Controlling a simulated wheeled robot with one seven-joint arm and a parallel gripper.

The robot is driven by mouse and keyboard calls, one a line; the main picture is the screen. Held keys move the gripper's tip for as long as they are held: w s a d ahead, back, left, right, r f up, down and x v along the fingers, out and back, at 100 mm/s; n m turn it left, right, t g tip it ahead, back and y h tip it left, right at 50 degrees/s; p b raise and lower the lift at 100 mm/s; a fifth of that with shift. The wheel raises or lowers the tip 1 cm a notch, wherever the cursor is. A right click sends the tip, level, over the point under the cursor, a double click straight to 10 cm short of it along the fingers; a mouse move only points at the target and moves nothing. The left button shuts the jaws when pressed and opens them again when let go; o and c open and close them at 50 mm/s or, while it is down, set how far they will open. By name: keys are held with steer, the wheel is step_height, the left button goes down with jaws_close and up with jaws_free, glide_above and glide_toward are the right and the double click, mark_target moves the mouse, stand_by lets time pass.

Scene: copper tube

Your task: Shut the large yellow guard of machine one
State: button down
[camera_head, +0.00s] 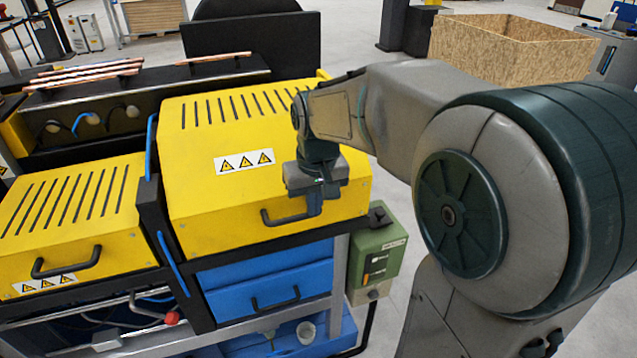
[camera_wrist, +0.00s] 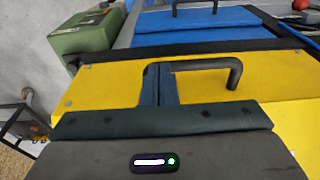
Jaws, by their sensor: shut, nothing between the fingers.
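The large yellow guard (camera_head: 205,190) of the machine has a slotted top and a label with warning triangles. It looks down, its front lower edge close above the blue drawer fronts. Its black handle (camera_head: 280,219) is on the front face. My gripper (camera_head: 314,207) is shut and empty, pointing down at the right end of the handle. In the wrist view the shut fingers (camera_wrist: 159,84) are in front of the yellow guard (camera_wrist: 105,84), beside one end of the handle (camera_wrist: 215,64). I cannot tell whether they touch it.
A smaller yellow guard (camera_head: 85,225) with its own handle is on the left. Blue drawers (camera_head: 262,283) are below the large guard. A green box (camera_head: 378,258) is at the machine's right. Copper tubes (camera_head: 85,73) lie at the back left. A wooden crate (camera_head: 510,60) stands behind my arm.

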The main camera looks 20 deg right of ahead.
steer(key=shift+s+f, duration=0.2)
steer(key=shift+f, duration=0.4)
step_height(320, 180, up, 15)
steer(key=s+p, duration=0.2)
steer(key=p, duration=0.1)
steer(key=s+d+f+m+t, duration=0.1)
steer(key=s+d+f, duration=0.1)
steer(key=s+f, duration=1)
steer(key=shift+s+f, duration=0.35)
steer(key=shift+f, duration=0.15)
steer(key=shift+a, duration=0.1)
